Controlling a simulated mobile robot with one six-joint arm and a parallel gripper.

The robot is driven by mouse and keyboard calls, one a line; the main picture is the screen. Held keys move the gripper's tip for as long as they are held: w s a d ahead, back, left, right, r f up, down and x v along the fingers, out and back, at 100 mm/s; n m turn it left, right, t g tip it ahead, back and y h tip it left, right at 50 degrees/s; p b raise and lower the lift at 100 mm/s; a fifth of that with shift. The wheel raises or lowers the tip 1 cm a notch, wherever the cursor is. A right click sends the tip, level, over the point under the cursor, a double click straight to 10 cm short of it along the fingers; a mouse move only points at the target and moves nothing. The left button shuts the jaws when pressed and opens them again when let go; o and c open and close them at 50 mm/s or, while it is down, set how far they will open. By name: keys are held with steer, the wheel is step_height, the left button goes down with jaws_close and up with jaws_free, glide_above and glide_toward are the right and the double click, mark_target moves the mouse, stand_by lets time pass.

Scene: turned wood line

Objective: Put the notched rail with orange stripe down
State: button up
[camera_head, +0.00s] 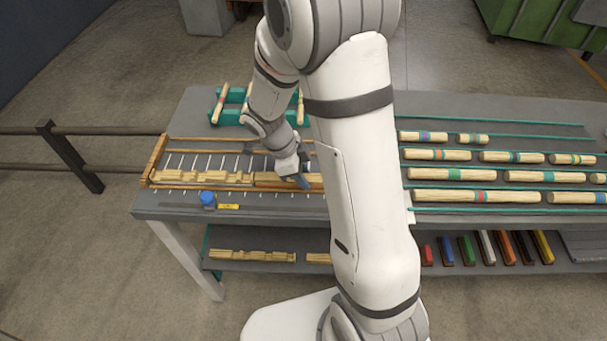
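My gripper (303,183) points down at the front of the wooden rack on the grey table, partly covered by my own arm. No orange stripe is clear on either rail. The rack (155,155) has a wooden frame and several thin metal rods.
A blue knob (208,198) and a yellow label (228,207) sit at the table's front. A teal stand (232,96) with turned pieces is behind. Striped spindles (475,196) fill the right side. Notched rails (252,255) and coloured blocks (465,250) lie on the lower shelf.

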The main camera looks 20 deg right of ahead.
steer(key=shift+o, duration=2)
steer(key=shift+w+r, duration=0.1)
steer(key=shift+r, duration=0.25)
steer(key=v, duration=1.1)
steer(key=s+d+r+n+t+y, duration=0.2)
steer(key=s+r+n, duration=0.1)
steer(key=s+n, duration=0.4)
steer(key=s+d+r+n+t+y, duration=0.2)
steer(key=s+r+n, duration=0.2)
steer(key=s+n, duration=0.4)
steer(key=shift+s+d+n, duration=0.15)
steer(key=shift+s+n, duration=0.15)
steer(key=shift+n, duration=3)
